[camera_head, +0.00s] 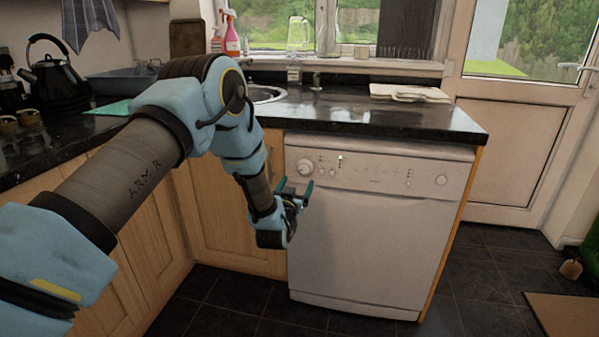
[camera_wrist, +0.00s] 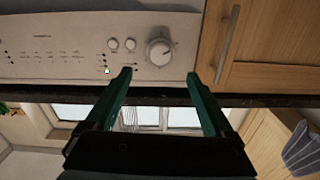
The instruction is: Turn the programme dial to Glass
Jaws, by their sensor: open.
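The white dishwasher (camera_head: 365,250) stands under the counter with its door shut. Its round programme dial (camera_head: 305,167) is at the left end of the control panel. In the wrist view, which looks upside down, the dial (camera_wrist: 160,52) shows a pale pointer mark and small marks around it; the labels are too small to read. My gripper (camera_head: 295,186) is open and empty, just below and in front of the dial in the head view. In the wrist view its two green fingers (camera_wrist: 160,73) are spread on either side of the dial's line, apart from it.
Two small buttons (camera_wrist: 121,44) sit beside the dial, and a green light (camera_head: 340,157) is lit. The dark countertop (camera_head: 370,117) overhangs above. A wooden cupboard (camera_head: 228,215) adjoins at left. Floor in front is clear.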

